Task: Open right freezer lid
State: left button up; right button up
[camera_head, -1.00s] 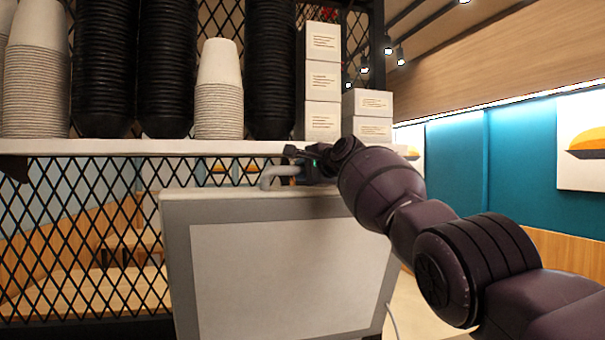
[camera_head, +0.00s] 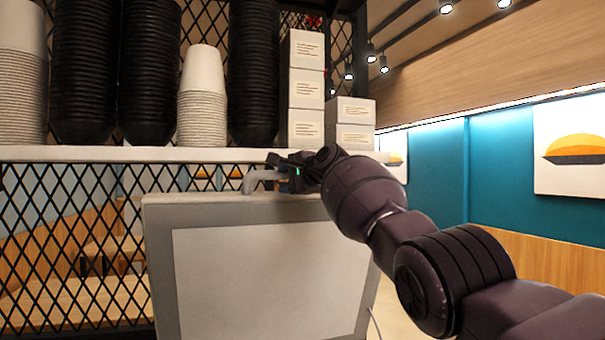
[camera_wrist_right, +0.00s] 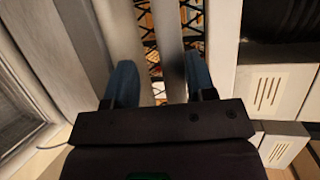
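The right freezer lid (camera_head: 265,285) stands raised, its pale inner panel with a grey frame facing me in the head view. A grey bar handle (camera_head: 262,176) sits at its top edge. My right gripper (camera_head: 276,166) is at this handle, reaching in from the right. In the right wrist view, the fingers of my right gripper (camera_wrist_right: 160,82) are spread apart, with grey bars running between them; I cannot tell whether they touch the handle. The freezer body is below the head view. My left gripper is not in view.
A shelf (camera_head: 100,154) just behind and above the lid holds white cups (camera_head: 202,110), black bowl stacks (camera_head: 150,75) and white boxes (camera_head: 306,88). A black mesh (camera_head: 75,240) stands behind the lid. The space right of the lid is partly taken by my right arm.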

jog(key=shift+s+d+r+p, duration=0.5)
jog(key=shift+r+p, duration=0.15)
jog(key=shift+p, duration=0.45)
jog(key=shift+s+d+f+p, duration=0.25)
jog(key=shift+s+p, duration=0.2)
jog(key=shift+p, duration=0.55)
pick_arm(q)
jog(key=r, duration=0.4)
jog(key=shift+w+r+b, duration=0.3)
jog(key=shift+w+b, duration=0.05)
jog(key=shift+b, duration=0.05)
pick_arm(e)
jog(key=v, duration=0.8)
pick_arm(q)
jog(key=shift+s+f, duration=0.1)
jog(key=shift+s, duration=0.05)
pick_arm(e)
jog(key=shift+d+f, duration=0.1)
jog(key=shift+f, duration=0.05)
